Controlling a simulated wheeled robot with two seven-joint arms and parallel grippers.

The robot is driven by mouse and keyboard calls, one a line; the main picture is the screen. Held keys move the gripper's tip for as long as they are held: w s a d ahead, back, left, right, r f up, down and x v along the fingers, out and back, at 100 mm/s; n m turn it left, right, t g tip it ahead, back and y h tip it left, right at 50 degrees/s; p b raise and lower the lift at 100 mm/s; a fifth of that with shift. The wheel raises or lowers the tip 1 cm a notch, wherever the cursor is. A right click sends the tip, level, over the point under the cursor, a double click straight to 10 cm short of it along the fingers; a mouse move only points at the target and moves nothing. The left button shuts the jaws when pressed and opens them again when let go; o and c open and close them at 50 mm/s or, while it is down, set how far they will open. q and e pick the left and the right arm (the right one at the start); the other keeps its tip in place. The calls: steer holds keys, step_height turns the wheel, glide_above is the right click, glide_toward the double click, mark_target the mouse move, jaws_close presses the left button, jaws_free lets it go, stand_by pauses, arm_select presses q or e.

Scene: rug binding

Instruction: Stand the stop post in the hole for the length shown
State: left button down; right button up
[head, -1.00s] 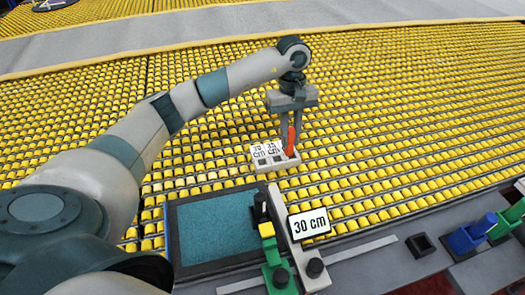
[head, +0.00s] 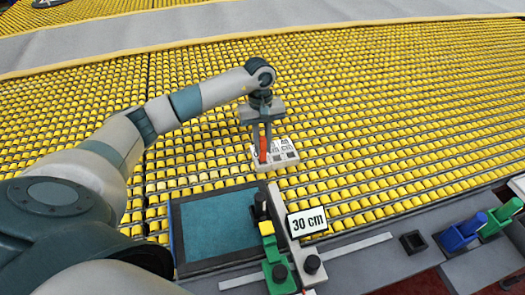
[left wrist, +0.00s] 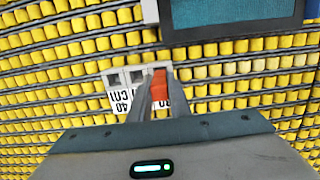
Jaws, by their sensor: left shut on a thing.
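The stop post (head: 263,150) is orange and upright between the fingers of my left gripper (head: 263,143), which is shut on it. It also shows in the left wrist view (left wrist: 160,86). The white hole block (head: 288,157) lies below, with square holes and length labels in a row. The post is at the block's left end in the head view, over the 30 label side; the other labels stay visible to its right. I cannot tell whether its lower end is above or inside the hole. The sign (head: 307,222) reads "30 cm". My right gripper is not in view.
Yellow roller rows surround the block. A teal pad (head: 215,228) in a dark frame lies nearer. A green and yellow device (head: 276,262) stands beside a grey rail. A black square cup (head: 413,242), a blue bin (head: 461,232) and a green bin (head: 502,217) are at right.

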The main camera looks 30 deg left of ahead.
mark_target(263, 161)
arm_select(q)
step_height(263, 161, down, 3)
steer(key=shift+r+p, duration=0.1)
steer(key=shift+p, duration=0.75)
steer(key=shift+f, duration=0.35)
steer(key=shift+f, duration=0.1)
steer(key=shift+f+b, duration=0.1)
steer(key=shift+b, duration=0.2)
steer(key=c, duration=1.6)
jaws_free()
steer(key=shift+c, duration=0.2)
